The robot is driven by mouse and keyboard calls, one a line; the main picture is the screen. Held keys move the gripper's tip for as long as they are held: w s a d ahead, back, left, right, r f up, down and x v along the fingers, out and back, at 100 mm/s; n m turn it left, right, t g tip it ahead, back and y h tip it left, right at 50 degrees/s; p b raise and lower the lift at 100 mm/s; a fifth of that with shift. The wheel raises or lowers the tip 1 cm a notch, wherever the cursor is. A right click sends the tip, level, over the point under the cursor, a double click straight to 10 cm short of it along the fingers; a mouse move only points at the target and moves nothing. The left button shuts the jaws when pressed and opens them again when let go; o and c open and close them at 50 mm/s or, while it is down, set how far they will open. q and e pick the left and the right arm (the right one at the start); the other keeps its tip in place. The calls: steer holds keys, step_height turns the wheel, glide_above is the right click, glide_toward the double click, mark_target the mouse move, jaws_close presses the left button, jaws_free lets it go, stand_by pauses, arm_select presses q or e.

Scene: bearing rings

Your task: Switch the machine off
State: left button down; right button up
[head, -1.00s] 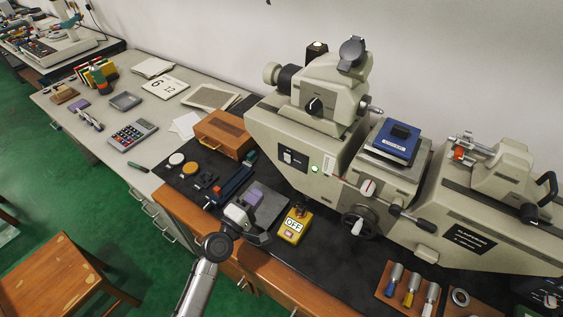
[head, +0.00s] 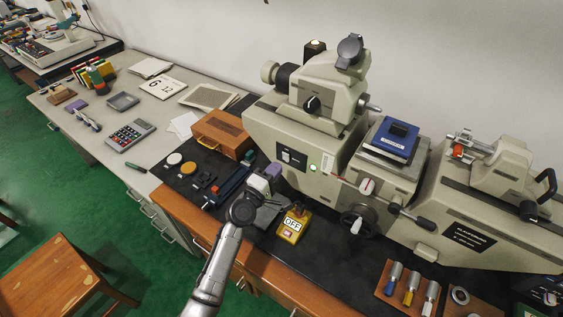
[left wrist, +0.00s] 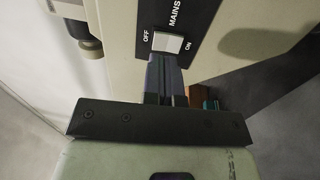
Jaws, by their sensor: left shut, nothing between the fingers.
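The machine (head: 335,130) is a large cream bench instrument. Its black MAINS panel (head: 291,159) is on its left front, beside a lit green lamp (head: 313,168). In the left wrist view, a white rocker switch (left wrist: 167,42) sits on that panel between the words OFF, at left, and ON, at right. My left gripper (head: 272,171) is just in front of and below the panel. Its shut, empty fingers (left wrist: 165,72) show in the wrist view right at the switch's lower edge; I cannot tell whether they touch it. My right gripper is not in view.
A rack of coloured-handled tools (head: 408,290) is at front right.

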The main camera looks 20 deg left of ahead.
mark_target(286, 155)
arm_select(q)
steer(key=shift+x, duration=1.8)
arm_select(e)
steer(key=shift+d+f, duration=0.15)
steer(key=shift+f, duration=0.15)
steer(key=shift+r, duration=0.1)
